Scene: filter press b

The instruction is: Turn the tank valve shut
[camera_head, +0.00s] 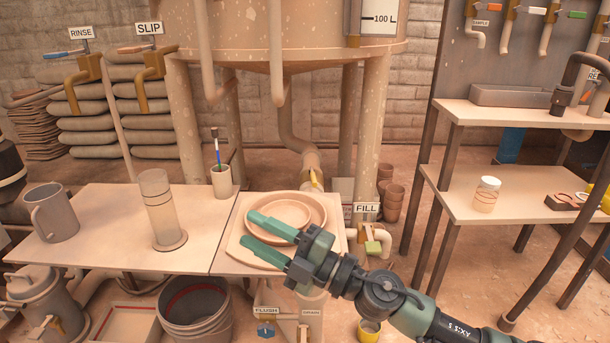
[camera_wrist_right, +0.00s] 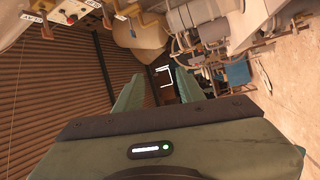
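The beige tank (camera_head: 300,30) stands on legs at the back centre, with a "100 L" gauge. A pipe curves down from under it to a valve with a small yellowish lever (camera_head: 315,180), behind the table; which valve is the tank valve is not labelled. My right gripper (camera_head: 247,228) is open and empty, over the round dish (camera_head: 283,198) on the tray, in front of and left of that lever. In the right wrist view, its two green fingers (camera_wrist_right: 158,85) stand apart with nothing between them. My left gripper is not in view.
The table (camera_head: 110,205) holds a mug (camera_head: 52,212), a clear cylinder (camera_head: 160,205) and a brush cup (camera_head: 221,180). A FILL tap (camera_head: 374,240) stands right of the tray. RINSE (camera_head: 84,70) and SLIP (camera_head: 152,65) valves are left. A shelf rack (camera_head: 500,190) stands right.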

